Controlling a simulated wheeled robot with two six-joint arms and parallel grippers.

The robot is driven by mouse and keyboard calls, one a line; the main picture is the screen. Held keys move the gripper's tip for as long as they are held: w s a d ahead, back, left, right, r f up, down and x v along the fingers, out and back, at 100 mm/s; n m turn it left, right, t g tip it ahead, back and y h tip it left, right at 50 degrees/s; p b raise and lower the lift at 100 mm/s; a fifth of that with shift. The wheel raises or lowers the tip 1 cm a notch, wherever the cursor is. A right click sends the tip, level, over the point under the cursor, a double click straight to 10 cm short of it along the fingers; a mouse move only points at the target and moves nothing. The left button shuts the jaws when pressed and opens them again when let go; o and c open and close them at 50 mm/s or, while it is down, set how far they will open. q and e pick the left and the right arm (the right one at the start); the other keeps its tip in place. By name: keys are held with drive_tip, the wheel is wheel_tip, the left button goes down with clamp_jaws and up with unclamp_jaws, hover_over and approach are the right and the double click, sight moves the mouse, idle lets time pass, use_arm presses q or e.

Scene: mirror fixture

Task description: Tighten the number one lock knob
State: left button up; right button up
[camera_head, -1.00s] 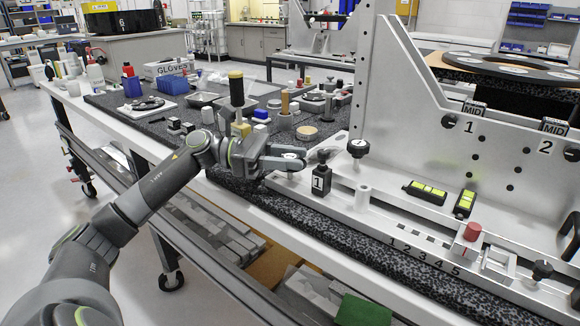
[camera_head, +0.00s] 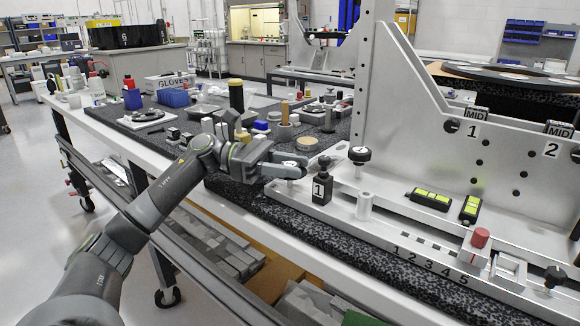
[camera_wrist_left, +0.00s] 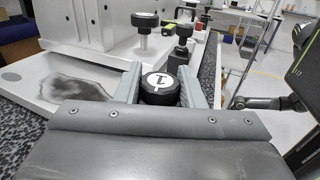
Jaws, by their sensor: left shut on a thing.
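In the head view my left gripper (camera_head: 295,166) reaches the near-left end of the metal fixture base (camera_head: 340,213). The knob's pale top (camera_head: 291,163) shows between the fingers, its sides mostly hidden. My right gripper is in neither view.
Another black knob (camera_head: 359,154) stands on a post close to the right. A black block (camera_head: 319,188) labelled "1" is just beside my fingers. The upright fixture plate (camera_head: 430,130) rises behind. Bottles and small parts crowd the bench at left.

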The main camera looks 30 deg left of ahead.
sight(290, 164)
use_arm(q)
drive_tip(key=o, duration=1)
drive_tip(key=shift+c, duration=0.2)
drive_tip(key=shift+r, duration=0.1)
wheel_tip(290, 164, up, 10)
drive_tip(key=shift+f, duration=0.1)
